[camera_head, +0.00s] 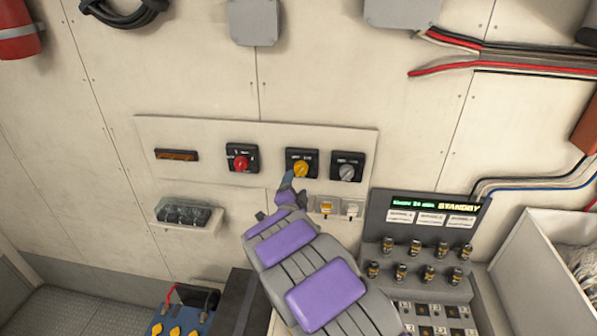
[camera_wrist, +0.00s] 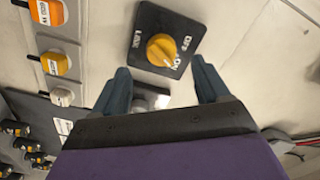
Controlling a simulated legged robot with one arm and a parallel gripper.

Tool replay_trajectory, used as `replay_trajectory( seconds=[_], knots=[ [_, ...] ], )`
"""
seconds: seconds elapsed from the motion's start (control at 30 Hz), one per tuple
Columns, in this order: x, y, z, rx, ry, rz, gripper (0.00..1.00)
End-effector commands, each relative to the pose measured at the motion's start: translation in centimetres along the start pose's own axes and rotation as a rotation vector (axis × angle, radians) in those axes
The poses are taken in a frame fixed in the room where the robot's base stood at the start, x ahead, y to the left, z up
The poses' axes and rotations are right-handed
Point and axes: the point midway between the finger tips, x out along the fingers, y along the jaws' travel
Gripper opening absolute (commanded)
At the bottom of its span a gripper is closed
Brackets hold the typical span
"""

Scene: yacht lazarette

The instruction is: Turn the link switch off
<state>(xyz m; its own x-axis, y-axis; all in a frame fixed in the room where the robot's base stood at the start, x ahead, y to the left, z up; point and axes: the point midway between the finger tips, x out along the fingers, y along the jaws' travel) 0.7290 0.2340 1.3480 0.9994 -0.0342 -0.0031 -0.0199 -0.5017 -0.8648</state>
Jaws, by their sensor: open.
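The link switch is a yellow rotary knob (camera_head: 301,169) on a black square plate, on the pale wall panel in the head view. In the wrist view the yellow knob (camera_wrist: 162,50) sits just beyond my fingertips, with lettering that reads LINK, OFF and ON on the plate. My gripper (camera_head: 289,184) reaches up to the lower left of the plate. In the wrist view my gripper (camera_wrist: 162,84) is open, its two blue-grey fingers spread apart with the knob ahead of the gap, not visibly touching it.
A red knob (camera_head: 241,163) is left of the link switch and a grey knob (camera_head: 347,171) is right. Small yellow (camera_head: 327,207) and white (camera_head: 352,210) switches sit below. A standby console (camera_head: 428,213) stands lower right. Bare wall lies above the panel.

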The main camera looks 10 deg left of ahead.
Motion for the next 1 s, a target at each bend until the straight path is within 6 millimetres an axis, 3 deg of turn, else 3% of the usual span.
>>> replay_trajectory(
  seconds=[0.3, 0.5, 1.0],
  knots=[
    [4.5, 0.0, -0.4, 0.004, 0.002, -0.001, 0.75],
    [6.2, -0.2, -0.3, 0.004, 0.003, -0.003, 0.75],
    [7.0, -0.1, -0.2, 0.001, 0.002, -0.002, 0.72]
  ],
)
